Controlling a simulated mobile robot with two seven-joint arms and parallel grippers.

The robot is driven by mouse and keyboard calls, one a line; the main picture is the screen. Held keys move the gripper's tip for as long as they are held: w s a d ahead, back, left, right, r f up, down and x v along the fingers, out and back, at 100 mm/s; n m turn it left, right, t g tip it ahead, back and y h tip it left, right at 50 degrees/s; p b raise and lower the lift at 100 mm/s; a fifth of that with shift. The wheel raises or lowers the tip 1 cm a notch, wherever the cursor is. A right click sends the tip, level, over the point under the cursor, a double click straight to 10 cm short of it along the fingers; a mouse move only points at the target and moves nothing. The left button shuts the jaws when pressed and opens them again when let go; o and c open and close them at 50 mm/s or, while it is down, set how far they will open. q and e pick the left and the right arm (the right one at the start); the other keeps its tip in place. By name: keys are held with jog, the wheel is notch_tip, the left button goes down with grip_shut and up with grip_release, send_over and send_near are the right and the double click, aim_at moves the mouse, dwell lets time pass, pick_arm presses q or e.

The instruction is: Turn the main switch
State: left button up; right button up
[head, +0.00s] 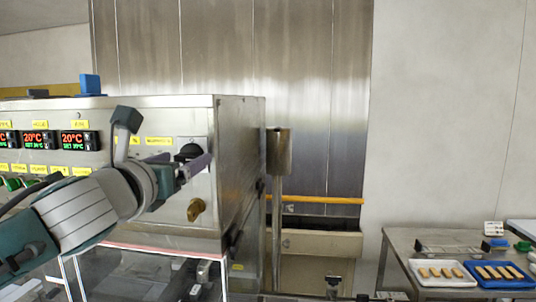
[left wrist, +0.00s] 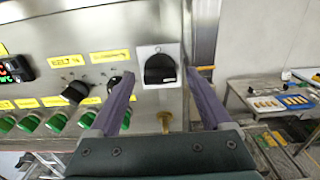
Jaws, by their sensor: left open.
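The main switch (head: 190,150) is a black rotary knob on a pale square plate, on the right part of the steel panel. In the left wrist view the switch (left wrist: 159,68) shows between my fingertips, its knob apparently clear of both. My left gripper (head: 194,165) is open, with purple fingers pointing at the panel; in the head view it partly covers the switch's lower part. In the left wrist view the gripper (left wrist: 160,76) has one finger on each side of the knob. Contact cannot be told. My right gripper is not seen.
A brass key lock (head: 196,209) sits below the switch. Other black knobs (left wrist: 76,92) and green buttons (left wrist: 57,121) are to the left, under red-lit temperature displays (head: 73,139). A table (head: 397,240) with trays of bars stands at the right.

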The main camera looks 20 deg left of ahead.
pick_arm(q)
jog(key=shift+c, duration=0.3)
jog(key=shift+c, duration=1.4)
grip_shut()
